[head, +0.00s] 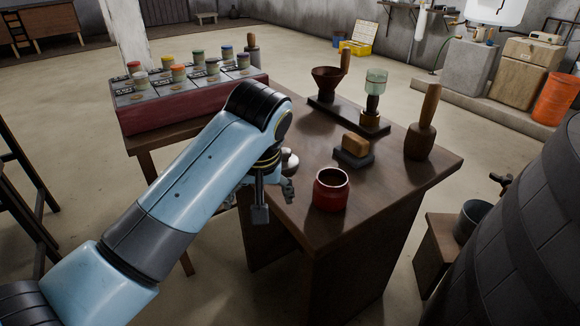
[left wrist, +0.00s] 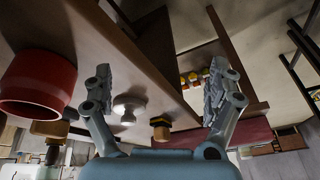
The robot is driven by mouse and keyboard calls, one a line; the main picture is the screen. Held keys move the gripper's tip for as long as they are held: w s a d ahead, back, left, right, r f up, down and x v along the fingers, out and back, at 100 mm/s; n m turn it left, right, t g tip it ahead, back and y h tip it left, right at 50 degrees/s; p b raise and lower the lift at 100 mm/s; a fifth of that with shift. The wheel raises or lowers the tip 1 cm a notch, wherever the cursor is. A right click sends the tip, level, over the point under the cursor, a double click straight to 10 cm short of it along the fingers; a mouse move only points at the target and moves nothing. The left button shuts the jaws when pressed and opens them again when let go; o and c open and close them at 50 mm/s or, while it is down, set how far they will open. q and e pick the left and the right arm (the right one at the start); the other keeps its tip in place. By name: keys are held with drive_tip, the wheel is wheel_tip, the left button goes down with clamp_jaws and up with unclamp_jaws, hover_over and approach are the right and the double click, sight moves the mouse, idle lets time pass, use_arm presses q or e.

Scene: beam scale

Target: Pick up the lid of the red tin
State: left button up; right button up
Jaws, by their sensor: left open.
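The red tin (head: 331,190) stands upright and open on the wooden table, near its front edge; it also shows at the left of the left wrist view (left wrist: 38,85). I cannot make out a red lid. A small pale, rounded metal object (head: 290,161) sits on the table behind my left gripper, partly hidden by it; in the left wrist view (left wrist: 128,108) it shows between the fingers, farther off. I cannot tell if it is the lid. My left gripper (head: 274,202) is open and empty at the table's left edge, left of the tin and apart from it. My right gripper is not in view.
A wooden block on a dark base (head: 354,150) stands behind the tin. A dark wooden tool (head: 421,135), a funnel stand (head: 327,85) and a green glass piece (head: 375,85) stand farther back. A red rack (head: 190,103) with several small jars is at the back left.

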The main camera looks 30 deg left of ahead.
use_arm(q)
drive_tip(key=w+r+n, duration=0.1)
drive_tip(key=w, duration=0.3)
drive_tip(key=n+y, duration=0.1)
drive_tip(key=n, duration=0.4)
approach(286, 151)
drive_tip(key=w, duration=0.1)
drive_tip(key=shift+g, duration=0.4)
drive_tip(key=x, duration=0.2)
drive_tip(key=b+x, duration=0.1)
drive_tip(key=x, duration=0.3)
drive_tip(key=shift+w+d+f, duration=0.1)
drive_tip(key=shift+d+f, duration=0.05)
drive_tip(key=shift+d, duration=0.15)
drive_tip(key=x, duration=0.2)
drive_tip(key=b+x, duration=0.1)
drive_tip(key=x, duration=0.2)
drive_tip(key=shift+a, duration=0.35)
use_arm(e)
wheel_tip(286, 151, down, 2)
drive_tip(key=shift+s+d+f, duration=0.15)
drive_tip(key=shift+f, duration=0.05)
use_arm(q)
drive_tip(key=shift+c, duration=0.5)
drive_tip(key=c, duration=1)
drive_tip(key=shift+o, duration=0.2)
